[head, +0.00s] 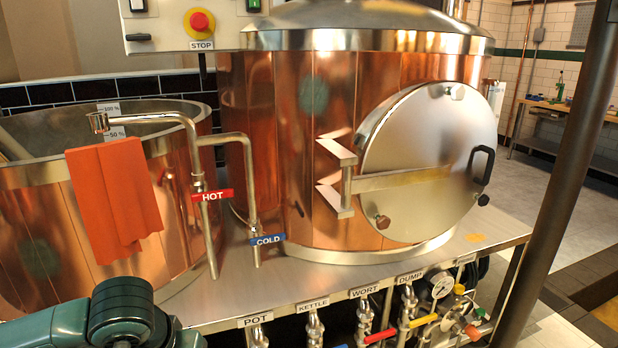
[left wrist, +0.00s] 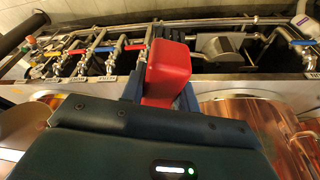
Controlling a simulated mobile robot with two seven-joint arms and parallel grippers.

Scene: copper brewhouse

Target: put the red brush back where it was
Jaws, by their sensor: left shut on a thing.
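The red brush (left wrist: 167,72) shows in the left wrist view as a red block; its bristles cannot be made out. My left gripper (left wrist: 160,94) is shut on it, with a blue finger on either side. The gripper and brush are out of the head view, where only my left arm shows at the lower left edge. My right gripper is in neither view.
A copper vessel (head: 262,130) with a round steel door (head: 420,150) stands on a steel deck (head: 330,283). An open copper tub (head: 50,215) with an orange-red cloth (head: 112,195) is at left. Hot and cold taps (head: 205,215) stand between. Labelled valves (head: 314,325) line the front.

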